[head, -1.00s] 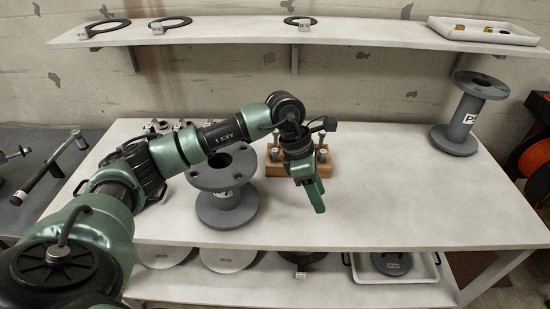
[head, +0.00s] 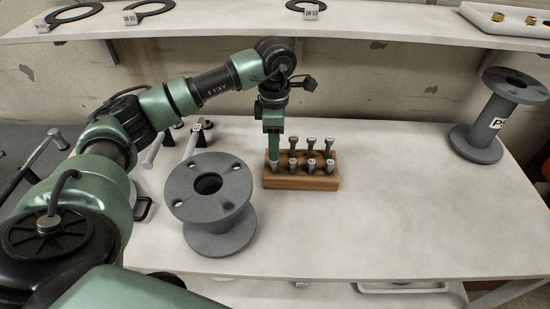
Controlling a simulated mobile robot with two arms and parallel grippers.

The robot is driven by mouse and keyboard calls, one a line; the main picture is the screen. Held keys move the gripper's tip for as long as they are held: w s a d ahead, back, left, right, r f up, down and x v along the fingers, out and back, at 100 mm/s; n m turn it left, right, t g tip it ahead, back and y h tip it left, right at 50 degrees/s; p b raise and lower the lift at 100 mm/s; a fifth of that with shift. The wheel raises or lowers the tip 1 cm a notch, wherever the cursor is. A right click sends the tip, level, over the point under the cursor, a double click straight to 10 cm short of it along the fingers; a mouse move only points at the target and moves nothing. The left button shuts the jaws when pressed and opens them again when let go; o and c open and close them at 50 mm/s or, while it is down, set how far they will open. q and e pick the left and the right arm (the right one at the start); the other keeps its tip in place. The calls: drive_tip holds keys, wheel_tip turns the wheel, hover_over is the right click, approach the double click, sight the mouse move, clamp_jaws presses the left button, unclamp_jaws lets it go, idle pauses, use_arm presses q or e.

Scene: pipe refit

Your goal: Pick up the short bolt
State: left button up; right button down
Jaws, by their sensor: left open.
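A wooden block (head: 301,183) on the table holds several upright grey bolts in two rows. The front-row bolts look short, such as the short bolt (head: 311,166) near the middle. The back-row bolts, such as one at the right (head: 329,145), stand taller. My left gripper (head: 273,160) points straight down at the left end of the block, close over the front-left bolt (head: 275,168). It is open, and its fingers partly hide that end of the block. Whether it touches that bolt cannot be told. My right gripper is out of view.
A grey flanged spool (head: 211,190) stands left of the block. Another spool (head: 484,130) is at the table's right end. Tools (head: 193,140) lie behind the left spool. A shelf (head: 400,24) with rings and a white tray (head: 505,22) runs above. The table right of the block is clear.

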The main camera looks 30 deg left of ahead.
sight(274, 163)
use_arm(q)
drive_tip(key=f, duration=0.1)
drive_tip(key=f+p, duration=0.1)
drive_tip(key=s+f, duration=0.1)
drive_tip(key=shift+d+f+p, duration=0.3)
drive_tip(key=shift+f, duration=0.05)
wheel_tip(274, 163, down, 3)
drive_tip(key=shift+w+a+r, duration=0.1)
drive_tip(key=shift+r, duration=0.1)
drive_tip(key=shift+f, duration=0.25)
clamp_jaws()
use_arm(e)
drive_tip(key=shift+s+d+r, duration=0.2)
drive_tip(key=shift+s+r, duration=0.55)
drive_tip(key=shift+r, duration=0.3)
